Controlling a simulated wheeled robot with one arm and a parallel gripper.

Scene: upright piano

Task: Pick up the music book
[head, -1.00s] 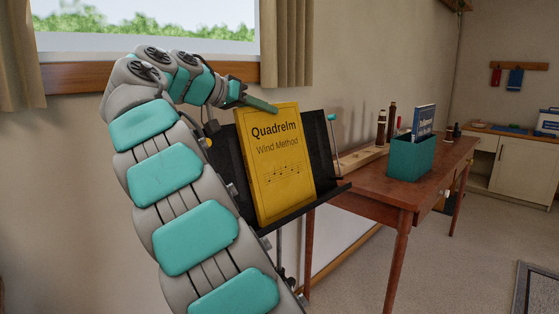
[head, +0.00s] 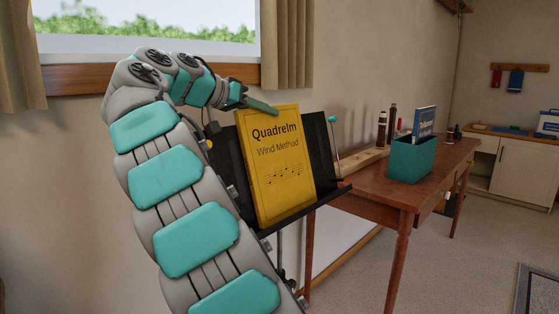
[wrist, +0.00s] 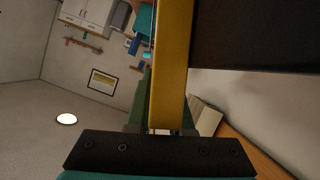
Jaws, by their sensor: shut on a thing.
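The music book (head: 276,180) is yellow, titled "Quadrelm Wind Method". It stands leaning back on the black music stand (head: 322,150), its lower edge at the stand's ledge. My gripper (head: 260,106) is at the book's top left edge, with one green finger lying across the front of the upper corner. In the wrist view, the book (wrist: 172,65) shows edge-on as a yellow strip running down between the fingers of my gripper (wrist: 160,122), which is shut on it. The finger behind the book is hidden in the head view.
A brown wooden table (head: 400,190) stands right of the stand. It bears a teal box (head: 411,160) with a blue book in it, and dark upright woodwind pieces (head: 387,128). A window and curtain (head: 285,45) are behind. Open carpet lies at the right.

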